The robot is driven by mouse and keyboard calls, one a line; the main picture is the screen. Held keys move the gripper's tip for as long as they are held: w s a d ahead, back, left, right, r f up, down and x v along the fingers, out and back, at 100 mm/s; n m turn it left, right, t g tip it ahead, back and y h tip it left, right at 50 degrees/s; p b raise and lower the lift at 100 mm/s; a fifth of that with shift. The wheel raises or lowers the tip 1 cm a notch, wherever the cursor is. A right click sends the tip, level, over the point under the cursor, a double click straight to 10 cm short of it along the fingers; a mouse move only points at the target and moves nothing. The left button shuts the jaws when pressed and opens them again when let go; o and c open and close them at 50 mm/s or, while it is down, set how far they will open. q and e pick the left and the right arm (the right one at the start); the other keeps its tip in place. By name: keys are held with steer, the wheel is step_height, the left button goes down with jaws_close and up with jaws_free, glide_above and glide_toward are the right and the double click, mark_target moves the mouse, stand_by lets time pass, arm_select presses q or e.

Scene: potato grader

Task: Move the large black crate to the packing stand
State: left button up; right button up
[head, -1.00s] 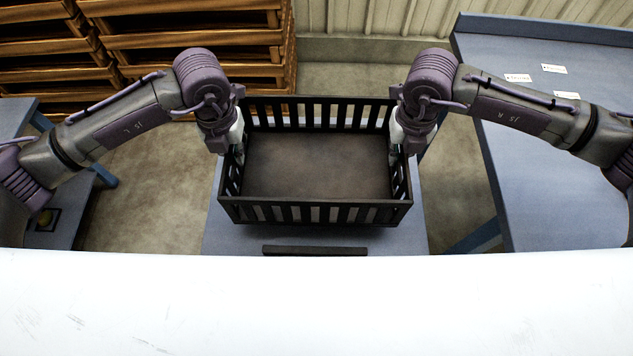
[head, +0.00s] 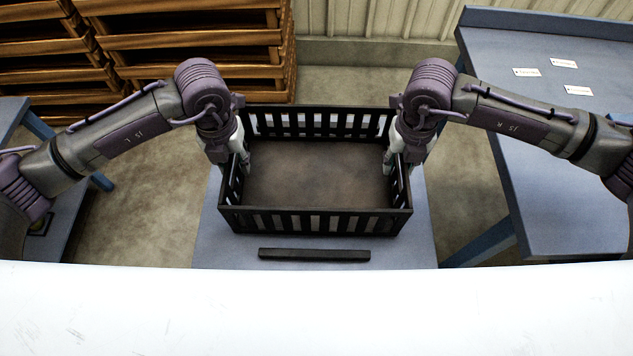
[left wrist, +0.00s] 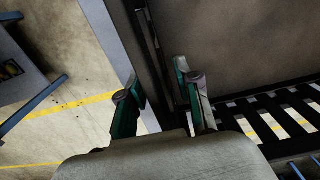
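The large black crate (head: 318,221) is level in the middle of the head view, over a blue stand (head: 230,252) with a black bar (head: 314,254) near its front edge. The crate looks empty. I cannot tell for sure whether its bottom touches the stand. My left gripper (head: 240,165) is at the crate's left end wall. In the left wrist view its green-padded fingers (left wrist: 158,100) straddle that wall and look shut on it. My right gripper (head: 392,165) is at the right end wall, apparently shut on it; its fingertips are partly hidden.
A larger blue table (head: 535,110) with several white labels stands at the right. Another blue table (head: 55,215) is at the left. Stacked wooden crates (head: 190,50) stand at the back left. Bare floor shows between them.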

arm_select(q)
steer(key=shift+r, duration=0.1)
step_height(320, 180, up, 12)
steer(key=shift+f, duration=0.2)
steer(key=shift+r, duration=0.1)
arm_select(e)
steer(key=shift+r, duration=0.3)
step_height(320, 180, up, 11)
steer(key=shift+r, duration=0.2)
stand_by(0.3)
